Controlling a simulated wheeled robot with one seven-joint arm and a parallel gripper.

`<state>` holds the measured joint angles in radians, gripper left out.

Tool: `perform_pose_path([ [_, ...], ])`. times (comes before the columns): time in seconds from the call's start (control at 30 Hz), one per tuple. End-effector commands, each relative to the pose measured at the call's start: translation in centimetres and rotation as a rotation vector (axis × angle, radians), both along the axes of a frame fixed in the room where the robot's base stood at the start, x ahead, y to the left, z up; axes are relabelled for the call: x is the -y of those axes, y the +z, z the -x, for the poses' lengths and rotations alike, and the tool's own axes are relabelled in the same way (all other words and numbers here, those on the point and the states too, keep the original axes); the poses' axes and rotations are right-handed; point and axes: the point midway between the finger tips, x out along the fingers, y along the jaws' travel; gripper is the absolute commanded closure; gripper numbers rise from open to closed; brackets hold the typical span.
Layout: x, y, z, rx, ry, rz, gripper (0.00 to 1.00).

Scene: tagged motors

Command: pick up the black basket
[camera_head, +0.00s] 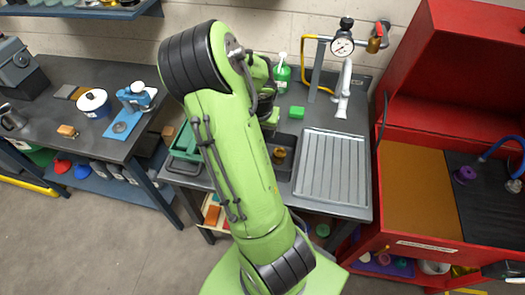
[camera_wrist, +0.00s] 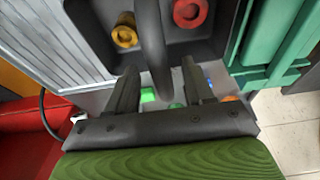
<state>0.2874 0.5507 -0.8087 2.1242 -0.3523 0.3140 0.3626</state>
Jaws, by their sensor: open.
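The black basket (camera_head: 290,141) stands on the dark bench, between a green crate and a ridged metal drainboard; my arm hides part of it in the head view. In the wrist view the basket (camera_wrist: 207,46) fills the top middle, with a yellow ring-shaped part (camera_wrist: 125,33) and a red one (camera_wrist: 189,12) inside. Its dark arched handle (camera_wrist: 148,40) reaches down between the fingers of my gripper (camera_wrist: 160,82). The gripper is open, one finger on each side of the handle; I cannot tell if either touches it.
The green crate (camera_wrist: 276,55) is close on the right in the wrist view. The drainboard (camera_head: 333,166) lies beside the basket. A green bottle (camera_head: 282,76), a green block (camera_head: 297,112) and a gauge stand (camera_head: 342,44) are behind. A red cabinet (camera_head: 418,115) stands at right.

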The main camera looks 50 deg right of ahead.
Motion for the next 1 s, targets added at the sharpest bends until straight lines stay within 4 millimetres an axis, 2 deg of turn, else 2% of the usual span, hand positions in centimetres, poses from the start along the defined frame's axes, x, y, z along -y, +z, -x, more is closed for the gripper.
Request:
perform_pose_path([
  [0.03, 0.3, -1.1, 0.0, -0.007, -0.002, -0.001, 0.48],
  [0.13, 0.7, -2.4, -0.3, -0.004, 0.0, 0.002, 0.48],
  [0.37, 0.7, -2.7, -0.4, 0.002, 0.0, 0.001, 0.48],
  [0.73, 0.7, -2.7, -0.4, 0.001, 0.001, 0.002, 1.0],
  [1.0, 0.8, -2.5, -0.5, 0.004, 0.001, 0.005, 1.0],
])
